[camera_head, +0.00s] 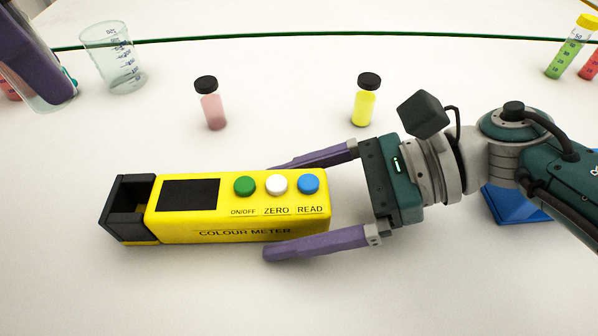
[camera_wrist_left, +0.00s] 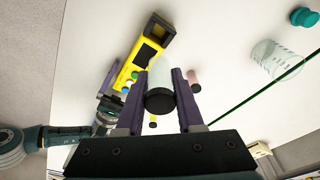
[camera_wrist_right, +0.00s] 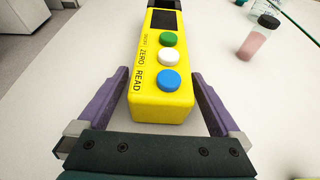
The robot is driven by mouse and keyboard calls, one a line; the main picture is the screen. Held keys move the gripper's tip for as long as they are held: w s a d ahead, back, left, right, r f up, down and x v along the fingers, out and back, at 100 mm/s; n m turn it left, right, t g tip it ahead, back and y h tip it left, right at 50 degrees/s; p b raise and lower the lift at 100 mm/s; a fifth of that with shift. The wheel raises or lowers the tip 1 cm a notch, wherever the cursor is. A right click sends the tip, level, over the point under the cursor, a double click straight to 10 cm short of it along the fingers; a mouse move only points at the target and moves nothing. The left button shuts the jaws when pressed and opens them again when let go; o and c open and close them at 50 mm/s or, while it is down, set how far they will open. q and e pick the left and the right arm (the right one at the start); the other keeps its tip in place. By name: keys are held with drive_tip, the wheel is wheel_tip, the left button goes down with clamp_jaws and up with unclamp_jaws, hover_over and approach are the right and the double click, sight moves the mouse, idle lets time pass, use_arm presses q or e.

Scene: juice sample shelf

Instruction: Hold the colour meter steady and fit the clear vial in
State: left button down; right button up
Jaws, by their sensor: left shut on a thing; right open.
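The yellow colour meter (camera_head: 235,222) lies on the white surface with its buttons up. Its dark open-topped socket (camera_head: 130,208) is at the left end. My right gripper (camera_head: 290,205) is open, with one purple finger along each side of the meter's button end; the right wrist view shows gaps between the fingers and the meter (camera_wrist_right: 160,95). My left gripper (camera_head: 45,90) is at the upper left of the head view, away from the meter. In the left wrist view it is shut on the clear vial (camera_wrist_left: 160,72), which has a black cap.
A pink vial (camera_head: 213,110) and a yellow vial (camera_head: 365,105) stand behind the meter. A clear beaker (camera_head: 115,65) stands at the back left. Capped tubes (camera_head: 567,55) are at the back right, and a blue object (camera_head: 510,203) is under my right arm. The front is clear.

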clamp_jaws()
use_arm(q)
drive_tip(key=shift+n, duration=0.5)
drive_tip(key=shift+f, duration=5.3)
